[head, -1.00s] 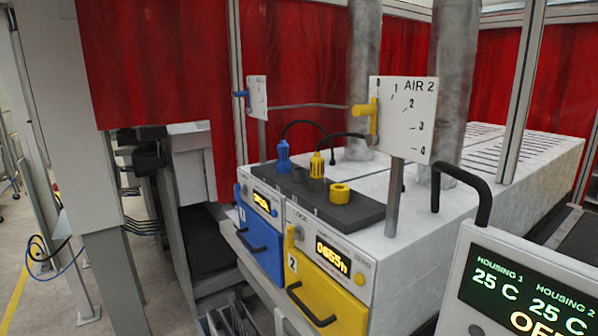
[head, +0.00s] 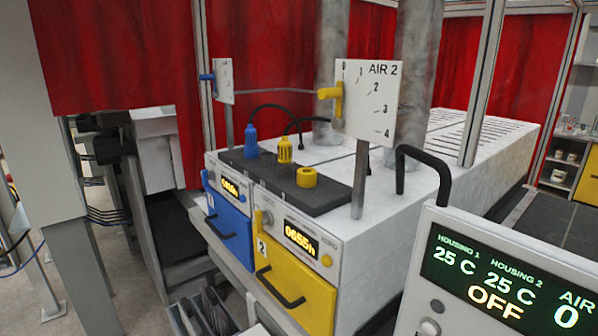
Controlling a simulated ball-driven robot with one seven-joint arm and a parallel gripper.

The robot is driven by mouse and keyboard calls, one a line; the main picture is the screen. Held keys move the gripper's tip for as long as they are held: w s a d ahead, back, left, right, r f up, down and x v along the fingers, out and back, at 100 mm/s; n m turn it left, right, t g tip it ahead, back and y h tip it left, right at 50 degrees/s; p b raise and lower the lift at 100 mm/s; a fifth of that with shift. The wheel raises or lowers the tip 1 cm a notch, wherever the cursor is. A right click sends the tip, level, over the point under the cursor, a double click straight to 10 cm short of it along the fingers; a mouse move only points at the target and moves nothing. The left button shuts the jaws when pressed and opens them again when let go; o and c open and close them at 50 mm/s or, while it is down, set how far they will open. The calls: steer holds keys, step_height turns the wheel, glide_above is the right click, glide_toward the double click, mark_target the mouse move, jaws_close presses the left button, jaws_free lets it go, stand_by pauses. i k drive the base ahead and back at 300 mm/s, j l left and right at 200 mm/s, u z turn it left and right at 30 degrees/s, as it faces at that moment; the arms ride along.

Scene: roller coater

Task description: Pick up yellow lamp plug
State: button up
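The yellow lamp plug (head: 284,150) stands upright on a dark panel (head: 330,193) on top of the white machine, with a black cable arching from its top to the back. A blue plug (head: 250,140) stands to its left, also with a black cable. An empty yellow ring-shaped socket (head: 306,177) sits to its right. My gripper is not in view.
A blue drawer (head: 230,228) and a yellow drawer (head: 290,290) with black handles are below the panel. The AIR 2 dial plate (head: 372,100) on a post rises right of the plugs. A control screen (head: 500,270) stands at the front right.

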mark_target(285, 147)
steer(key=i+j+z, duration=0.1)
steer(key=i+j, duration=0.25)
steer(key=i+j+z, duration=0.1)
steer(key=i+j, duration=0.65)
steer(key=i+j+z, duration=0.15)
steer(key=i+j, duration=0.25)
steer(key=j, duration=0.15)
steer(key=i+j+z, duration=0.1)
steer(key=i+j, duration=0.2)
steer(key=j, duration=0.15)
steer(key=i+j+z, duration=0.1)
steer(key=i+j, duration=0.25)
steer(key=j, duration=0.15)
